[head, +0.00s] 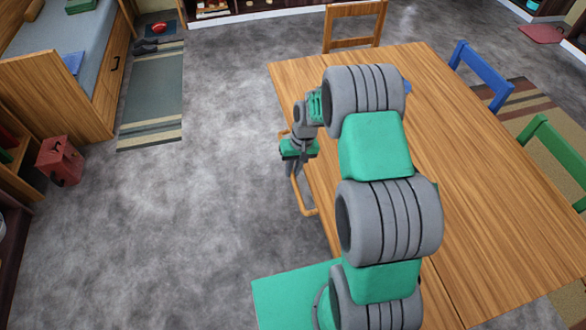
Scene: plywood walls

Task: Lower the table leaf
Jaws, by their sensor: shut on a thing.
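The wooden table (490,190) fills the right half of the head view. Its top looks flat and level, with a seam running up from the front edge and partly hidden by my arm. The left part of the top, along the left edge, appears to be the table leaf (294,90). A tan looped bar (302,196) sticks out at that left edge. My gripper (292,158) is at the bar, just outside the edge, and is shut on it. The fingertips are mostly hidden by the gripper's body.
A wooden chair (354,24) stands at the far end, with a blue chair (484,75) and a green chair (557,155) on the right. A bed (45,95), a mat (152,100) and a red box (60,161) are at left. The grey floor between is clear.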

